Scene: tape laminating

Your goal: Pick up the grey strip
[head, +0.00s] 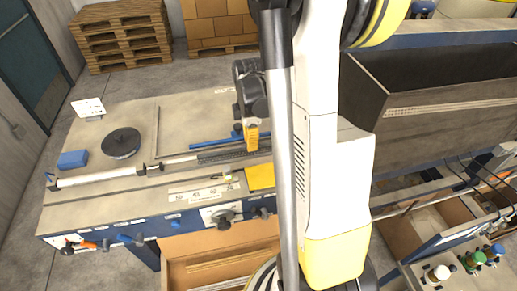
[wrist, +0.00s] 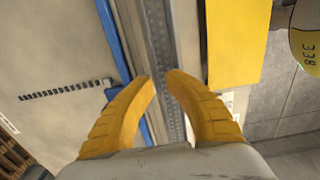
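My gripper (head: 251,140) is over the middle of the workbench, with its yellow fingers pointing down. In the wrist view the two fingers (wrist: 160,84) are apart and nothing is held between them. A long grey perforated strip (wrist: 157,38) runs away from me through the gap between the fingers. It looks to lie below the fingertips; I cannot tell any contact. In the head view a dark grey strip (head: 222,157) lies along the bench, its right end hidden by my gripper and arm. A thin grey bar (head: 157,132) lies crosswise further left.
A blue bar (wrist: 117,42) runs beside the strip on the left, and a yellow plate (wrist: 236,40) lies on the right. A black disc (head: 121,143), blue block (head: 72,159) and white roller (head: 100,178) occupy the bench's left. A dark trough (head: 440,90) stands at right.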

